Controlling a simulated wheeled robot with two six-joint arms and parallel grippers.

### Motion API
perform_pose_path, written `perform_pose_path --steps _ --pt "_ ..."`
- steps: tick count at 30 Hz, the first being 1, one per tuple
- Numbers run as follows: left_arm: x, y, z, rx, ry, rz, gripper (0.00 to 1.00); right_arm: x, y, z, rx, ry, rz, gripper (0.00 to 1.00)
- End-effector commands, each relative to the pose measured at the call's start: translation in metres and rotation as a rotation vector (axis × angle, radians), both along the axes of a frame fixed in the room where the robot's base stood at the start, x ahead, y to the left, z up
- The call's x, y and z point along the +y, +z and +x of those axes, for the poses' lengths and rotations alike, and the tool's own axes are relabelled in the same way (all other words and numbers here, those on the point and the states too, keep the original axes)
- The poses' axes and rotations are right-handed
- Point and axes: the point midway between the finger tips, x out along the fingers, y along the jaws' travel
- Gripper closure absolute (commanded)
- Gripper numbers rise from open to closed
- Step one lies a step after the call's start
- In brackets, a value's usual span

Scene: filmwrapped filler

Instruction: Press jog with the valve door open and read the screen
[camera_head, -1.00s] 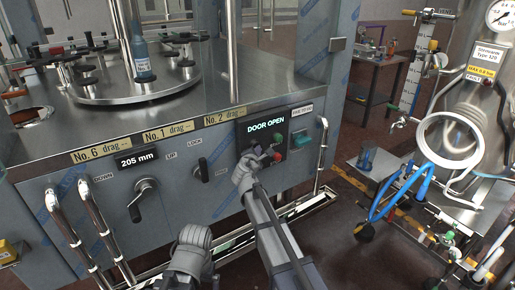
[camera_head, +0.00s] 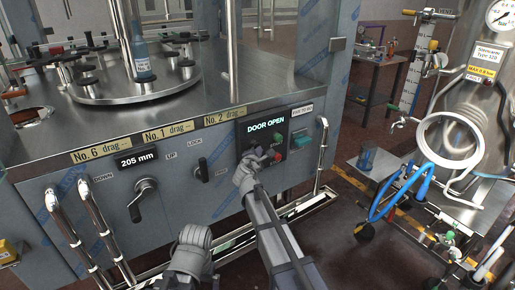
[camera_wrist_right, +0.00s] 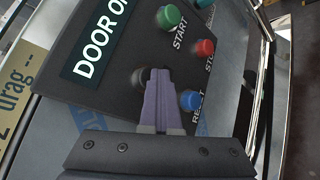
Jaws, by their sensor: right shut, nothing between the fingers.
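The dark control panel (camera_head: 251,152) is on the front of the steel filler. Its screen (camera_head: 265,127) reads "DOOR OPEN", partly cut off in the right wrist view (camera_wrist_right: 92,42). The wrist view also shows a green START button (camera_wrist_right: 168,17), a red button (camera_wrist_right: 205,48) and a blue RESET button (camera_wrist_right: 190,100). A dark round button (camera_wrist_right: 146,74) sits mostly behind my fingertips; its label is unreadable. My right gripper (camera_head: 261,157) is shut and empty, its tips (camera_wrist_right: 157,78) over that dark button; contact is unclear. I cannot pick out the valve door.
A crank handle (camera_head: 143,199) and a black lever (camera_head: 203,170) stick out left of the panel. Bent steel handrails (camera_head: 322,155) flank the front. A blue bottle (camera_head: 142,62) stands on the turntable. At right are a steel tank (camera_head: 485,95) and hoses.

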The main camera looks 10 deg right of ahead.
Motion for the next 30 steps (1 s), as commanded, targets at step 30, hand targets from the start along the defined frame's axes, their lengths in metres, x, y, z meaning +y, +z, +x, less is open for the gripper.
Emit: perform_pose_path --steps 30 --pt "0.0 0.0 0.0 0.0 0.0 0.0 0.0 -0.015 0.0 -0.045 0.001 -0.001 0.0 1.0"
